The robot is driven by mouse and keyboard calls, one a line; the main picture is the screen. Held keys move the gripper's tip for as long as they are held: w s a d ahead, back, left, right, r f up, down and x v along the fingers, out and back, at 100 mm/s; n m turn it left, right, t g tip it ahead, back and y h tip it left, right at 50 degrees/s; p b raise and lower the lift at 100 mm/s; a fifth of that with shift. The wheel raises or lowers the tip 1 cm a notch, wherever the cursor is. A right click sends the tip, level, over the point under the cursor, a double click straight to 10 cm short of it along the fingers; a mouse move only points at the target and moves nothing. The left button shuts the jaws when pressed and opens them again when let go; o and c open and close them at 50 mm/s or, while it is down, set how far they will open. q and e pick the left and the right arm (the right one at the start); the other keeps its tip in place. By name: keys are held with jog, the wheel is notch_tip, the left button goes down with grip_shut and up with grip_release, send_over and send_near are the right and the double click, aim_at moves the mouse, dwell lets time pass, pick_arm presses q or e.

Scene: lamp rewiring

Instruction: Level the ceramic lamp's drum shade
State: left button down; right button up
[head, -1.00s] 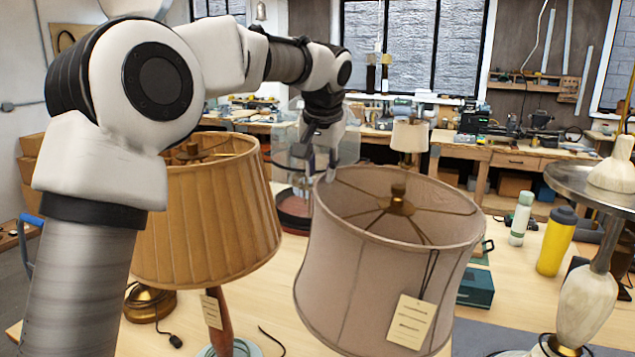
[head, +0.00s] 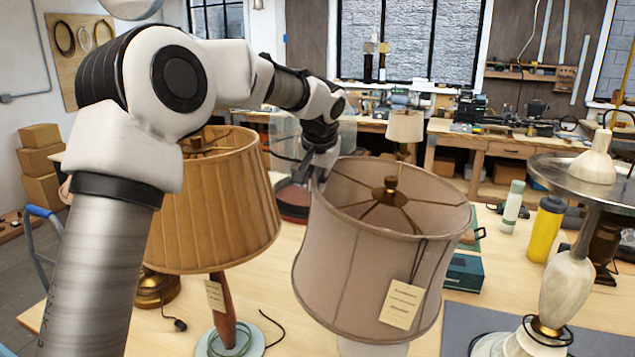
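The drum shade (head: 365,270) is pale grey-beige fabric with a brass spider fitting and finial inside its open top. It leans, its right side lower than its left. A paper tag (head: 403,303) hangs on its front. Below it a sliver of pale lamp base (head: 372,348) shows; the rest is hidden or out of frame. My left gripper (head: 318,172) points down at the shade's upper left rim, at or touching it. Its fingertips are small and partly overlapped, so its grip on the rim is unclear. My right gripper is not in view.
A pleated tan-shaded lamp (head: 215,215) stands close on the left, behind my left arm. A marble-like lamp (head: 567,285) with a metal disc stands on the right. A yellow bottle (head: 545,230), a pale bottle (head: 513,207) and a green box (head: 467,272) stand behind the shade's right side.

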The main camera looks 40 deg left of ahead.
pick_arm(q)
jog(key=shift+w+a+f, duration=0.1)
jog(key=shift+f, duration=0.15)
jog(key=shift+s+b+x, duration=0.2)
jog(key=shift+b+x, duration=0.55)
jog(key=shift+x, duration=0.45)
jog(key=shift+s+d, duration=0.15)
jog(key=shift+d, duration=0.2)
jog(key=c, duration=1.3)
grip_release()
jog(key=shift+a, duration=0.1)
jog(key=shift+c, duration=0.2)
jog(key=shift+a, duration=0.1)
jog(key=shift+r, duration=0.15)
jog(key=v, duration=1.1)
jog(key=shift+d+r, duration=0.3)
jog(key=shift+a, duration=0.1)
jog(key=shift+f, duration=0.1)
